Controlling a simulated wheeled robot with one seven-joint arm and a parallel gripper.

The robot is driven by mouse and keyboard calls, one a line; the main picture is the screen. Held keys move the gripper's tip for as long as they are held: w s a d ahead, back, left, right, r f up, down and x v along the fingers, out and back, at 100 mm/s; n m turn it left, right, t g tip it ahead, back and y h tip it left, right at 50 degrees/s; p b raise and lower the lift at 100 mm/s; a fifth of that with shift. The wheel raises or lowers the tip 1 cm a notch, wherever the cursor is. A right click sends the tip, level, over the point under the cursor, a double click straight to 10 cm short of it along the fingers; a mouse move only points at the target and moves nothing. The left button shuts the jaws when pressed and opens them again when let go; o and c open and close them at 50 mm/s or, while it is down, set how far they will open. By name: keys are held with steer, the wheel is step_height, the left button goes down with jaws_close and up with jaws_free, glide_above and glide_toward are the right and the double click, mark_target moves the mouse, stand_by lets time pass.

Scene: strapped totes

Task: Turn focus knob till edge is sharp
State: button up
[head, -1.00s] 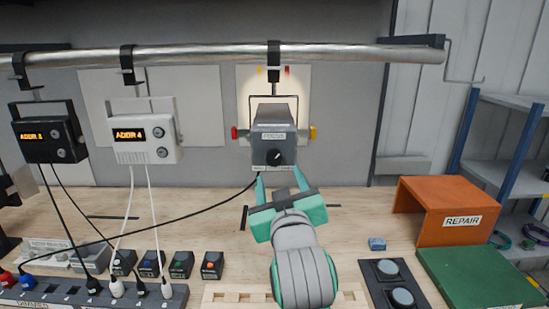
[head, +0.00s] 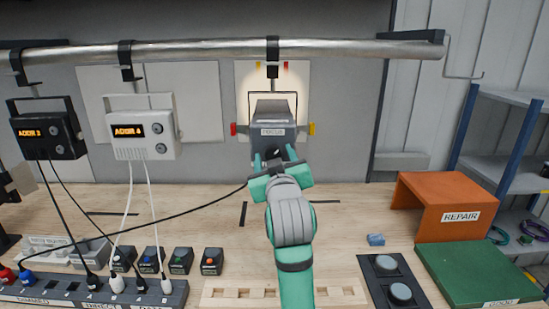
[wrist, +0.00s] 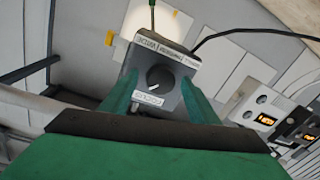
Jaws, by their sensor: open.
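The grey focus lamp (head: 273,120) hangs from the overhead pipe by a black clamp and throws a bright patch of light (head: 298,78) on the white card behind it. The black focus knob (wrist: 160,77) with a pale pointer line sits on the lamp's back face in the wrist view. My gripper (head: 277,157) is open, its two teal fingers on either side of the knob in the picture. I cannot tell whether the fingers touch the knob. In the head view my gripper hides most of the knob and the lamp's lower face.
Two hanging units, black (head: 48,138) and white (head: 142,133), stand left with cables to a power strip (head: 95,291). A black cable runs to the lamp. An orange REPAIR stand (head: 445,205), green board (head: 480,270) and two-button panel (head: 394,283) lie right.

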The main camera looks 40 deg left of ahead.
steer(key=c, duration=1)
steer(key=shift+m, duration=2)
steer(key=shift+c, duration=0.2)
steer(key=shift+f, duration=0.1)
steer(key=o, duration=1)
steer(key=shift+o, duration=0.2)
steer(key=v, duration=1)
steer(key=shift+s+d, duration=0.2)
steer(key=shift+s, duration=0.05)
steer(key=shift+f, duration=0.15)
